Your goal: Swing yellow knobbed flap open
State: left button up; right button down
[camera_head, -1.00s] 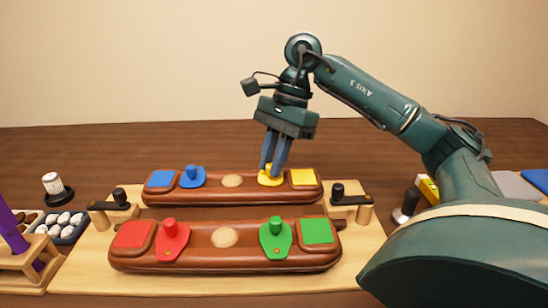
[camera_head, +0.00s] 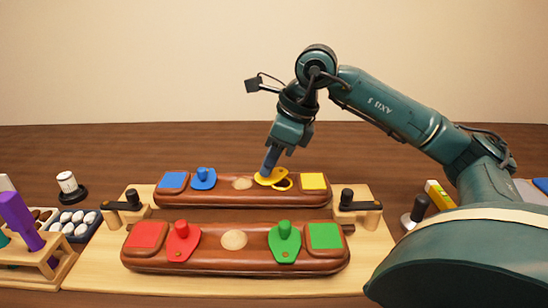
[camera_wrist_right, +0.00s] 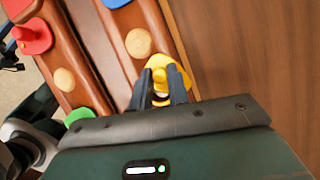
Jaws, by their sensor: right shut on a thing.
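The yellow knobbed flap (camera_head: 268,180) lies on the far brown saddle bar, left of the yellow square. It is turned to the left, and a yellow-rimmed round opening (camera_head: 284,185) shows beside it. My right gripper (camera_head: 269,166) points down and is shut on the flap's knob, which its fingers hide in the head view. In the wrist view the dark fingers (camera_wrist_right: 158,88) hold the yellow knob (camera_wrist_right: 158,76) between them, with part of the yellow flap (camera_wrist_right: 182,76) beyond. My left gripper is not in view.
The blue flap (camera_head: 203,179) is on the same bar. The near bar carries the red flap (camera_head: 182,241) and green flap (camera_head: 284,242). Black-handled clamps (camera_head: 132,199) (camera_head: 347,199) stand at both sides of the board. A tray of white pieces (camera_head: 74,222) is at left.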

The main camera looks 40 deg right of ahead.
jog(key=m, duration=0.1)
jog(key=m+h, duration=0.1)
jog(key=shift+w+r+m+t+p, duration=0.1)
jog(key=shift+w+m+t+p, duration=0.2)
jog(key=shift+w+m+p, duration=0.1)
jog(key=shift+w+m+h, duration=0.2)
jog(key=shift+m+h, duration=0.1)
jog(key=shift+m, duration=0.6)
jog(key=m, duration=0.1)
jog(key=m+h, duration=0.1)
jog(key=m+p, duration=0.1)
jog(key=shift+w+d, duration=0.25)
jog(key=shift+w, duration=0.15)
jog(key=shift+w+d+m+h, duration=0.15)
jog(key=shift+m+h, duration=0.35)
jog(key=shift+m, duration=0.4)
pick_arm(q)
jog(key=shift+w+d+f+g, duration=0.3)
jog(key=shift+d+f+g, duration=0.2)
pick_arm(e)
jog(key=shift+m, duration=0.3)
jog(key=shift+d, duration=0.1)
jog(key=c, duration=1.4)
grip_release()
jog(key=shift+o, duration=0.2)
